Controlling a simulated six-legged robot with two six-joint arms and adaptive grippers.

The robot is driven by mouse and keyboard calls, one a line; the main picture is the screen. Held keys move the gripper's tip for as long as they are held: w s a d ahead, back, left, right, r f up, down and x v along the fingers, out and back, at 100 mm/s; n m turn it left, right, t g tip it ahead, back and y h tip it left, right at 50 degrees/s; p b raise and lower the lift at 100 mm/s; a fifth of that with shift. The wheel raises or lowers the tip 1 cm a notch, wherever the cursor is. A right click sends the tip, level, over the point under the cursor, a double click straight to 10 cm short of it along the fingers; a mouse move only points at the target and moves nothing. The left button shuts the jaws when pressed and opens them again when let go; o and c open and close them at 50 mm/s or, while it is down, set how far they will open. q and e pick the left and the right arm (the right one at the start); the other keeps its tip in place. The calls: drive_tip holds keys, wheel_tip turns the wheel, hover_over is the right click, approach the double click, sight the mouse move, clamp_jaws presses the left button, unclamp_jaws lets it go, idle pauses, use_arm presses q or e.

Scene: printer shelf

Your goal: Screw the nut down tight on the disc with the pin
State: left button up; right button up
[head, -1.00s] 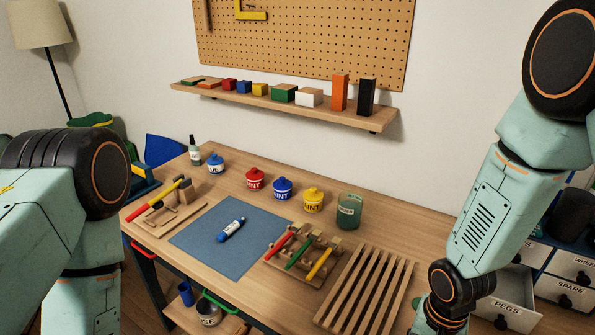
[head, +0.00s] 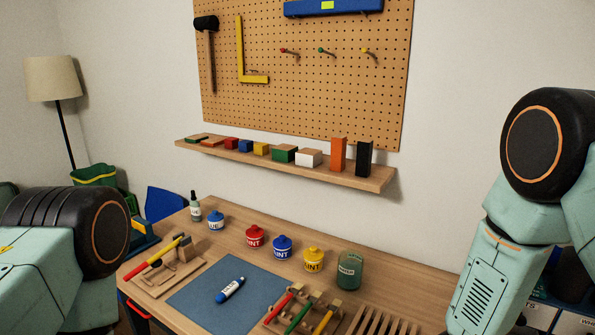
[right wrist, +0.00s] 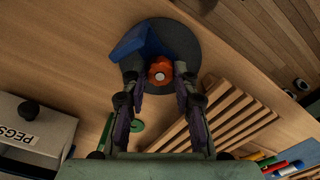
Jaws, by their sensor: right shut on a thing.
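In the right wrist view a dark round disc (right wrist: 183,44) lies on the wooden table top. An orange lobed nut (right wrist: 160,67) sits near the middle of the disc, with a small pale spot at its centre that may be the pin's end. My right gripper (right wrist: 159,78) has its two fingers on either side of the nut and is shut on it. The rest of the pin is hidden, and I cannot tell how far down the nut sits. My left gripper is outside the views. The disc and nut are out of the head view.
A blue angular block (right wrist: 140,44) overlaps the disc's left side. A slatted wooden rack (right wrist: 225,113) is close to the right finger. A flat green piece (right wrist: 136,126) is at the left finger. An open PEGS drawer (right wrist: 38,125) stands lower left. The blue mat (head: 205,290) holds a marker (head: 230,290).

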drive_tip(key=shift+f+m+b, duration=0.15)
drive_tip(key=shift+m+b, duration=1.8)
drive_tip(key=shift+m, duration=0.55)
drive_tip(key=m+b, duration=0.2)
drive_tip(key=m, duration=0.2)
drive_tip(key=shift+b, duration=0.3)
drive_tip(key=m+b, duration=0.1)
drive_tip(key=m, duration=0.2)
drive_tip(key=shift+m+b, duration=0.35)
drive_tip(key=shift+m, duration=0.05)
drive_tip(key=m+b, duration=0.1)
drive_tip(key=m, duration=0.3)
drive_tip(key=o, duration=0.6)
drive_tip(key=shift+c, duration=0.2)
